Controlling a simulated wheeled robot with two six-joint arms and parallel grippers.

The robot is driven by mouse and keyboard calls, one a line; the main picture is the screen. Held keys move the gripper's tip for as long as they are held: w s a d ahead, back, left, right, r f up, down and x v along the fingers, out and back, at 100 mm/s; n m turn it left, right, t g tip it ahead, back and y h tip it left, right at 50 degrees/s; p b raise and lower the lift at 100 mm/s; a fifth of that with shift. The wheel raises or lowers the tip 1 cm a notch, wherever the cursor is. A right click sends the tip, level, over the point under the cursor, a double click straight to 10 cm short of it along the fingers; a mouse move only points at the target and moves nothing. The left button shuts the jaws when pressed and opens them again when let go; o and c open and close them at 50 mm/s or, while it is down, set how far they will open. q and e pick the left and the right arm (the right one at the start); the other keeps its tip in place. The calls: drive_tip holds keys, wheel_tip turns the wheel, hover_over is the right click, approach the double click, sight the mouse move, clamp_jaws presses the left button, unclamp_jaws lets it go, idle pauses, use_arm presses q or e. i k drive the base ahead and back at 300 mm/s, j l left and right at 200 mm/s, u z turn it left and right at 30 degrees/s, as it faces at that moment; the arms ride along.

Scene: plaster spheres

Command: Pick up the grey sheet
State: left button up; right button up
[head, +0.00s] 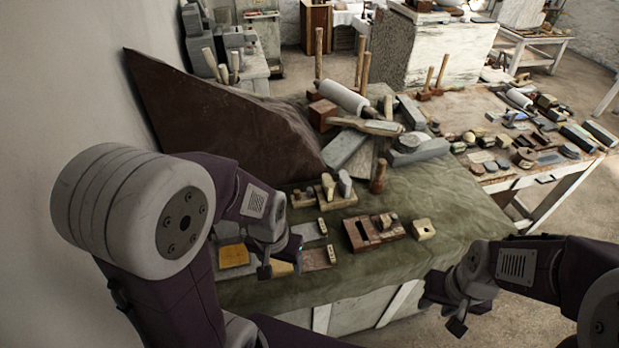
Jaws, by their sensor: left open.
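Several flat grey pieces lie on the green cloth around my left gripper (281,257). One grey sheet (316,257) lies just right of the fingers, partly hidden by them. Another flat grey piece (312,230) lies just behind it. I cannot tell for certain which is the grey sheet of the task. My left gripper is open, with its fingers apart and nothing visible between them. It points down over the front left of the table. My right gripper (444,312) is off the table's front right corner, with its fingers apart and empty.
An orange-brown sheet (234,255) lies left of my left gripper. The cloth's right front is clear.

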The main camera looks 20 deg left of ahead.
sight(311, 231)
drive_tip(key=k+l+u, duration=0.1)
drive_tip(key=u, duration=0.3)
drive_tip(key=k+l+u, duration=0.1)
drive_tip(key=u, duration=0.3)
drive_tip(key=k+u, duration=0.1)
drive_tip(key=u, duration=0.25)
drive_tip(key=k+u, duration=0.1)
drive_tip(key=u, duration=0.3)
